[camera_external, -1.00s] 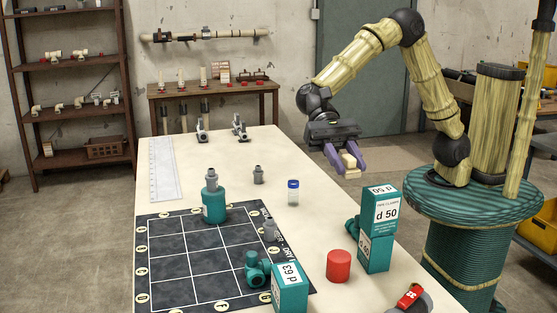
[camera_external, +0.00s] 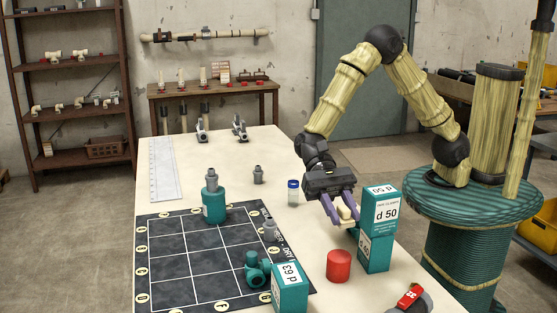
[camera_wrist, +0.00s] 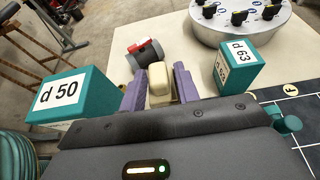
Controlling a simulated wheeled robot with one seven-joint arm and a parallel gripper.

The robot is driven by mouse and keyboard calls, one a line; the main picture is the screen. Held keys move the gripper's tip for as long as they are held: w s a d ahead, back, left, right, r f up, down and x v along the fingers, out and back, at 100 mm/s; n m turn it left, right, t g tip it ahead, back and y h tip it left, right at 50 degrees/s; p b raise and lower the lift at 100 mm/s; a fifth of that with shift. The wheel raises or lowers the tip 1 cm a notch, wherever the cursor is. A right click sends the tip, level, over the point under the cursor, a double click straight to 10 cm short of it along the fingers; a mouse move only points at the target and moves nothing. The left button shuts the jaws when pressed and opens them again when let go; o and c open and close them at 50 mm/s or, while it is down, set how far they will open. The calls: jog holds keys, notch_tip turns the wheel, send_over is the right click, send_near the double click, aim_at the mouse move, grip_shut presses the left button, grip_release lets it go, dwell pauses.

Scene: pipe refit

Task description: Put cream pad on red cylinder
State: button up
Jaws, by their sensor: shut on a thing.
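The cream pad (camera_external: 347,213) is held between the purple fingers of my gripper (camera_external: 342,212), above the table. In the wrist view, the cream pad (camera_wrist: 160,84) sits between both fingers of my gripper (camera_wrist: 160,88). The red cylinder (camera_external: 339,266) stands upright on the table, below my gripper and nearer the camera, apart from the pad. In the wrist view the red cylinder is not clearly visible.
Teal d 50 boxes (camera_external: 379,218) are stacked close to the right of my gripper. A teal d 63 box (camera_external: 290,287) stands at the near edge of the black grid mat (camera_external: 205,270). A clear jar with a blue lid (camera_external: 293,192) stands behind left. A grey part with a red block (camera_external: 410,297) lies near right.

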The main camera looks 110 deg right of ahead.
send_over(338, 254)
notch_tip(338, 254, down, 4)
jog(key=shift+f, duration=0.2)
jog(key=shift+f, duration=0.1)
jog(key=shift+f, duration=1.75)
jog(key=shift+f+b, duration=0.2)
jog(key=shift+b, duration=0.1)
jog(key=o, duration=0.9)
jog(key=shift+o, duration=0.2)
jog(key=shift+r, duration=0.1)
